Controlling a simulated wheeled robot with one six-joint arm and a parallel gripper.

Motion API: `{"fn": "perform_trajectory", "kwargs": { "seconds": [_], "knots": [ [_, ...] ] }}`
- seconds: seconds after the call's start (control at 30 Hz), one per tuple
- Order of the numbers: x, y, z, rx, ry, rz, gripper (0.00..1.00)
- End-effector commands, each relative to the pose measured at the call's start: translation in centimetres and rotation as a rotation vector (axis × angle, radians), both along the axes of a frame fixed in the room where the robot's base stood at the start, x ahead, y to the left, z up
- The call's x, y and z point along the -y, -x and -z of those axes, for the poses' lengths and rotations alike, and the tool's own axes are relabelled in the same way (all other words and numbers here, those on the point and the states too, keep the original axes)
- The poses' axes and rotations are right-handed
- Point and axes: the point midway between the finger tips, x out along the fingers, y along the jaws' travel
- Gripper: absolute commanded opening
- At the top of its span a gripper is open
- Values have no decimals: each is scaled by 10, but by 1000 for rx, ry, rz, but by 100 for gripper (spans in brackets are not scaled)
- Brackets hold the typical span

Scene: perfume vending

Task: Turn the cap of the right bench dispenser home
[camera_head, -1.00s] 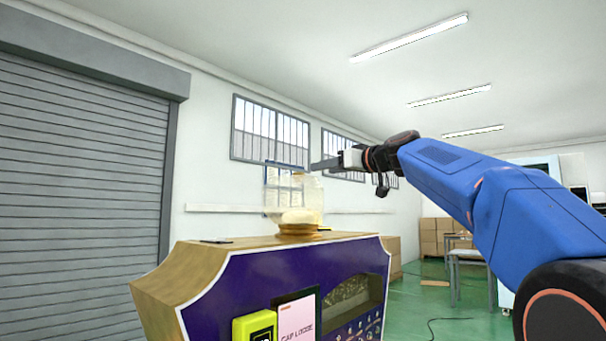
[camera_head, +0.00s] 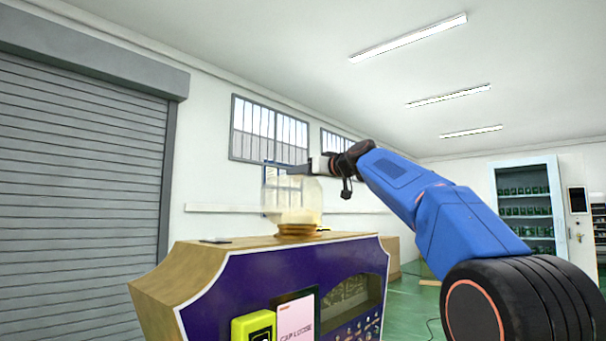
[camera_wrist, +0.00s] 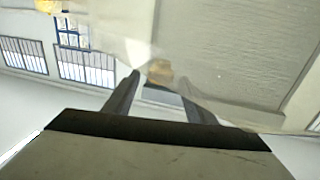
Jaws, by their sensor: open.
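The dispenser (camera_head: 240,290) has a purple front and wooden sides, with a clear glass globe (camera_head: 291,203) on a gold collar on top. My gripper (camera_head: 293,169) reaches in from the right, level with the globe's top, its dark fingers pointing left. In the wrist view my gripper (camera_wrist: 159,80) is open, one finger on each side of a small gold-brown piece (camera_wrist: 160,72) that looks like the cap. No grip on it shows, and I cannot tell whether a finger touches it. The cap is not distinct in the head view.
A card reading "CAP LOOSE" (camera_head: 296,318) and a yellow box (camera_head: 253,327) are on the dispenser's front. A small dark flat item (camera_head: 215,240) lies on its top. A shelf cabinet (camera_head: 527,205) stands far right, a grey roller shutter (camera_head: 80,190) at left.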

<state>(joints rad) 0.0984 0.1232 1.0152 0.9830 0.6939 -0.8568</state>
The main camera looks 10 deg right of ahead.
Motion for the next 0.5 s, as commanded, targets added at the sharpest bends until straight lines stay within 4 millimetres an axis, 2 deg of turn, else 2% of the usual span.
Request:
{"fn": "perform_trajectory", "kwargs": {
  "seconds": [0.13, 0.33, 0.5],
  "knots": [
    [0, 0, 0, 0, 0, 0, 48],
    [0, 0, 0, 0, 0, 0, 0],
    [0, 0, 0, 0, 0, 2, 0]
  ]
}}
